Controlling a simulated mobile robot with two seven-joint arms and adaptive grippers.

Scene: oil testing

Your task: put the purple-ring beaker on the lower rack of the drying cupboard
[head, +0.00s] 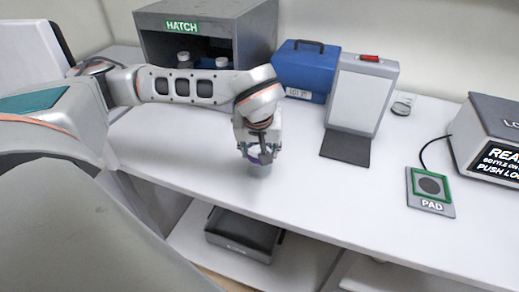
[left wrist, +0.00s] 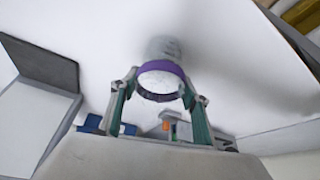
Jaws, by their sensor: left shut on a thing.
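My left gripper (head: 260,150) points down over the white worktop near its front edge, shut on the purple-ring beaker (head: 260,169). In the left wrist view, the beaker's purple ring (left wrist: 162,69) and round mouth sit between the two fingers of the gripper (left wrist: 159,85). The beaker's grey body shows beyond the ring against the white surface. I cannot tell whether its base touches the worktop. In the head view the fingers hide part of the beaker. I cannot make out a drying cupboard or its lower rack. My right gripper is not in view.
A grey box marked HATCH (head: 228,30) holds small containers at the back. A blue case (head: 305,68) and a grey upright panel (head: 362,95) stand right of it. A pad (head: 431,203) and display box lie further right. A dark tray (head: 240,240) sits on the shelf below.

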